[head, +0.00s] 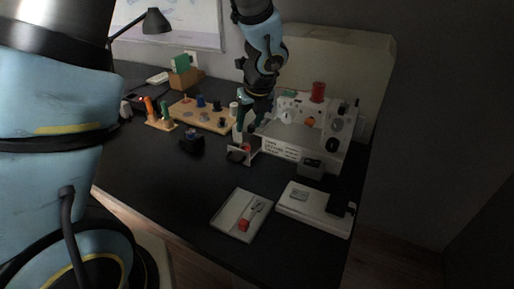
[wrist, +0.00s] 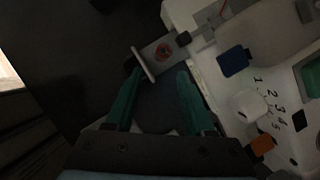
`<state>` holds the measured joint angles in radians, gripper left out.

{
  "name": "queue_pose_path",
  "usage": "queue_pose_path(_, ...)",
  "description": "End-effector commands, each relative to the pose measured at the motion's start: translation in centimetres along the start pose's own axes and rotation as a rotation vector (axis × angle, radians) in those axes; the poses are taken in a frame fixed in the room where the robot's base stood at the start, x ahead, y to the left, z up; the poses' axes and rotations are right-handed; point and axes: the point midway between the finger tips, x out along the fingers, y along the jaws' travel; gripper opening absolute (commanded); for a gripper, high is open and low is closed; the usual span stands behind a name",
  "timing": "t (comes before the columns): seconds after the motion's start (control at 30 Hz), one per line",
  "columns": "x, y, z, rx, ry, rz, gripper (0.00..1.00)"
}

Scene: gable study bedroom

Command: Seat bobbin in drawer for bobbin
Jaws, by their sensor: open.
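A small pull-out drawer (head: 238,156) sticks out from the left end of the white sewing machine (head: 290,152). In the wrist view the drawer (wrist: 146,65) has a pale front plate and a grey tray. A small round red piece, which looks like the bobbin (wrist: 163,52), lies in the tray; whether it is fully seated I cannot tell. My gripper (head: 244,132) is above the drawer, close to the machine. In the wrist view its two green fingers (wrist: 157,85) are apart with nothing between them, just short of the drawer front.
A wooden board with several spools (head: 212,118) stands left of the machine, beside a small dark block (head: 192,143). A light tray with a red piece (head: 226,218) and a white foot pedal (head: 297,211) lie in front. The desk's left middle is clear.

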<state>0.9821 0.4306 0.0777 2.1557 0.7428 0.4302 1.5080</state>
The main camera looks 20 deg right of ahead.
Motion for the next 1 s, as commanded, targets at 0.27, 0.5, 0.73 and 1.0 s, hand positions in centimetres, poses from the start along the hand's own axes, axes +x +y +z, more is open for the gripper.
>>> queue_pose_path(0.27, 3.7, -0.2, -0.1, 0.018, -0.001, 0.003, 0.54)
queue_pose_path(0.5, 5.7, -0.2, 0.0, 0.014, -0.001, 0.000, 0.54)
queue_pose_path(0.73, 8.1, -0.4, 0.4, 0.015, -0.001, 0.003, 0.54)
queue_pose_path(1.0, 10.7, -0.5, 0.5, 0.013, -0.001, 0.000, 0.54)
